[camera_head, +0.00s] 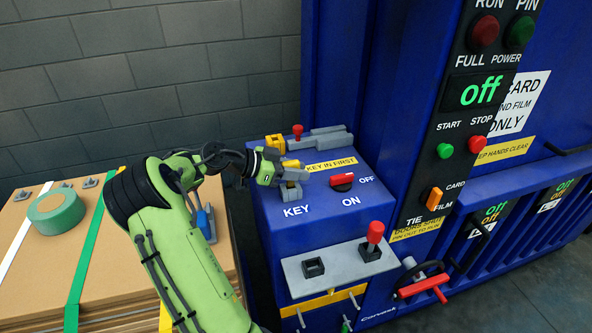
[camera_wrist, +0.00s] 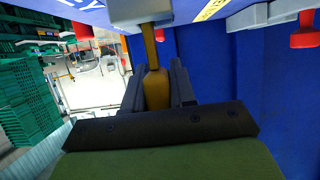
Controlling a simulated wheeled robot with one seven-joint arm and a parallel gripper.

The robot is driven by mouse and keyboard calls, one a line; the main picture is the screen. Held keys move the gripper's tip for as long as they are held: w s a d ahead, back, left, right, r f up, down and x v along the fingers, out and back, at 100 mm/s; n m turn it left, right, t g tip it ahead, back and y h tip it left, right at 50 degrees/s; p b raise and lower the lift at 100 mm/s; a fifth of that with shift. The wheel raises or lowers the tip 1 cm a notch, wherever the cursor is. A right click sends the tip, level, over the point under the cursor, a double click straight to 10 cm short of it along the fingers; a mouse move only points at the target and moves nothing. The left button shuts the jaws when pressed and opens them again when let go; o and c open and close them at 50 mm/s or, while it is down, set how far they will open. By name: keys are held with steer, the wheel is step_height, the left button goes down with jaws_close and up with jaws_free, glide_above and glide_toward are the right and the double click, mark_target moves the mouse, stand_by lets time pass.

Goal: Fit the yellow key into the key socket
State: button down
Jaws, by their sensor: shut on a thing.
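The yellow key (camera_head: 291,163) is held in my gripper (camera_head: 280,170) above the blue control box. In the wrist view, the key (camera_wrist: 157,88) looks brownish yellow and sits between the two dark fingers of my gripper (camera_wrist: 157,78). Its narrow shaft points toward the grey key socket (camera_wrist: 140,12) and meets its edge in that view. I cannot tell whether the shaft tip is inside the socket or just in front of it. In the head view, the grey socket (camera_head: 290,191) stands by the word KEY, partly hidden by my gripper.
A red ON/OFF switch (camera_head: 342,181) is right of the socket. A grey latch (camera_head: 320,138) with a red knob (camera_head: 297,130) lies behind. A red-topped lever (camera_head: 375,234) stands in front. Stacked cardboard with green tape (camera_head: 56,208) is at left.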

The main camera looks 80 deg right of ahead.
steer(key=shift+f+b, duration=1)
steer(key=shift+f, duration=0.1)
steer(key=c, duration=0.8)
jaws_free()
steer(key=shift+c, duration=0.2)
steer(key=p+v, duration=0.3)
steer(key=v, duration=1.2)
steer(key=shift+w+r+p, duration=0.15)
steer(key=shift+w+p, duration=0.15)
steer(key=shift+p, duration=0.1)
steer(key=shift+a, duration=0.15)
